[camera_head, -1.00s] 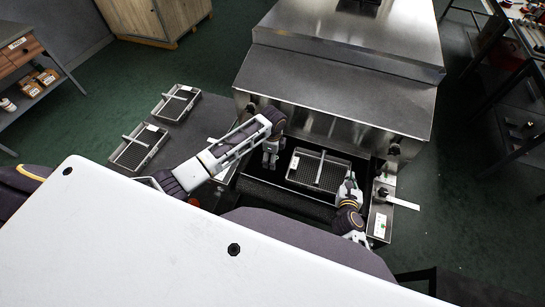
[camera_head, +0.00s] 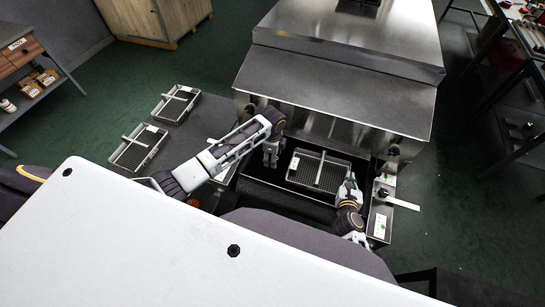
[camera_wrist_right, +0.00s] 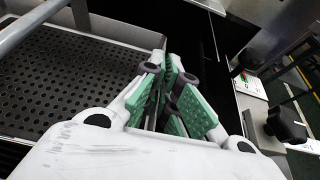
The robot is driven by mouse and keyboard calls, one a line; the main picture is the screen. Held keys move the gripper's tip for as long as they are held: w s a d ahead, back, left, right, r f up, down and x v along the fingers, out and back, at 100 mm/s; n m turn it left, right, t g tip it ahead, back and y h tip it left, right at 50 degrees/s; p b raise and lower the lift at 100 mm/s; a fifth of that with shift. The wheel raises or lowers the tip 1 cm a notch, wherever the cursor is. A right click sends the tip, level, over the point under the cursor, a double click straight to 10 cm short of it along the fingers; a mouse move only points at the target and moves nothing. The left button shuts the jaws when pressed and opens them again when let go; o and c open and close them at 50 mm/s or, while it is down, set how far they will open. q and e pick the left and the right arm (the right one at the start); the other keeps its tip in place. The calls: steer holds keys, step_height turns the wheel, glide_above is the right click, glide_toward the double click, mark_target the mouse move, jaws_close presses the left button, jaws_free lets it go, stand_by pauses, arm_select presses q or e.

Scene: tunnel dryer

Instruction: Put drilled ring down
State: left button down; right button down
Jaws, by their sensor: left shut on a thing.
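My left gripper (camera_head: 270,160) points down over the dark recess at the front of the steel dryer, just left of a perforated metal tray. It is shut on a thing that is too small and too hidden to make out. I cannot pick out the drilled ring in either view. The tray (camera_head: 291,176) lies flat in the recess and has a bar handle. My right gripper (camera_head: 349,181) is beside the tray's right edge. In the right wrist view its green-padded fingers (camera_wrist_right: 174,85) are close together, with no held thing clearly visible. The tray's perforated floor (camera_wrist_right: 70,75) is to their left.
The steel dryer hood (camera_head: 340,85) rises behind the recess. Two similar trays, a far one (camera_head: 160,113) and a nearer one (camera_head: 121,162), rest on a grey side table (camera_head: 205,118) at left. A control panel (camera_head: 381,222) with a pale lever stands right of my right gripper.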

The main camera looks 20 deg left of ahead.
arm_select(q)
steer(key=shift+w+r, duration=0.1)
steer(key=shift+r, duration=0.05)
steer(key=shift+r, duration=4.95)
steer(key=shift+d, duration=0.1)
steer(key=shift+d+f, duration=0.15)
steer(key=shift+d, duration=0.35)
steer(key=d+m, duration=0.4)
steer(key=d, duration=2.1)
steer(key=shift+d+r, duration=0.15)
steer(key=shift+r, duration=0.3)
steer(key=shift+f, duration=0.1)
